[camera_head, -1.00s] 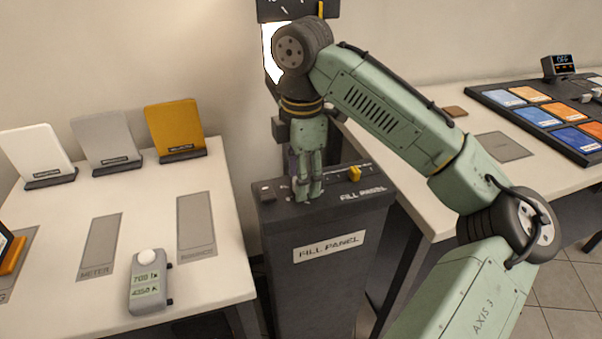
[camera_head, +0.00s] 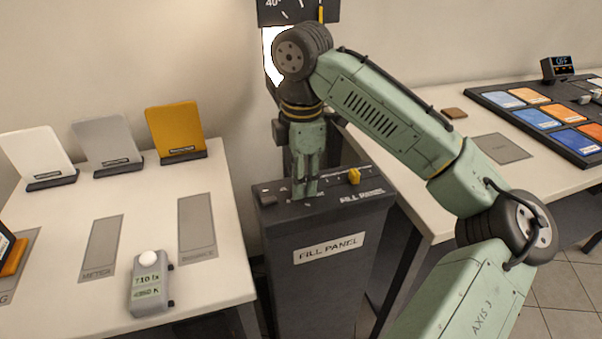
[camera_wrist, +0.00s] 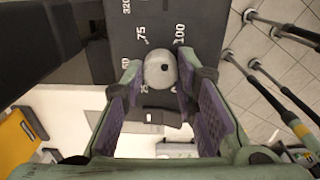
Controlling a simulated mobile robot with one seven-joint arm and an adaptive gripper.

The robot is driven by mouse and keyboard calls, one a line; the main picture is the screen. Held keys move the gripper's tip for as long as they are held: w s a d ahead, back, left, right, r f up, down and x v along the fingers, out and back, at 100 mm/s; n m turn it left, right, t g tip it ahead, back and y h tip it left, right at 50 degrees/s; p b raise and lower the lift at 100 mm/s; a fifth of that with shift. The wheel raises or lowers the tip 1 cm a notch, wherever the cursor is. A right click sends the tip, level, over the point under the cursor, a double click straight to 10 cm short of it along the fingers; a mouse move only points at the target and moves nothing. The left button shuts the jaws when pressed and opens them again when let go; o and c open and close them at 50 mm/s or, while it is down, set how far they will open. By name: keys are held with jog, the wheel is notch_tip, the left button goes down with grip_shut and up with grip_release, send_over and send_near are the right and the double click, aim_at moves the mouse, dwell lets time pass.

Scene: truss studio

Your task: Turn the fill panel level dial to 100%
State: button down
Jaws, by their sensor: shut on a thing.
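The fill panel (camera_head: 325,248) is a dark pedestal with a sloped top. My gripper (camera_head: 305,193) points down over the left part of its top. In the wrist view, the level dial (camera_wrist: 160,71) is a pale round knob with a small dark dot. My gripper's fingers are shut on it, one on each side. Printed marks around it include 75 at upper left and 100 at upper right. The dial's exact setting is hard to read. My fingers hide the dial in the head view.
A yellow slider knob (camera_head: 354,176) and a dark button (camera_head: 266,198) flank my gripper on the panel top. A grey meter (camera_head: 150,284) with a white dome lies on the left table. A bright lit panel (camera_head: 272,55) stands behind my arm.

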jog(key=shift+m, duration=0.4)
jog(key=c, duration=1.2)
grip_release()
jog(key=shift+c, duration=0.2)
jog(key=shift+f, duration=0.1)
jog(key=shift+f+n+b, duration=0.1)
jog(key=shift+n+b, duration=0.3)
jog(key=shift+b, duration=0.2)
notch_tip(320, 180, up, 16)
jog(key=shift+n, duration=0.4)
jog(key=shift+s+f, duration=0.1)
jog(key=shift+s, duration=0.05)
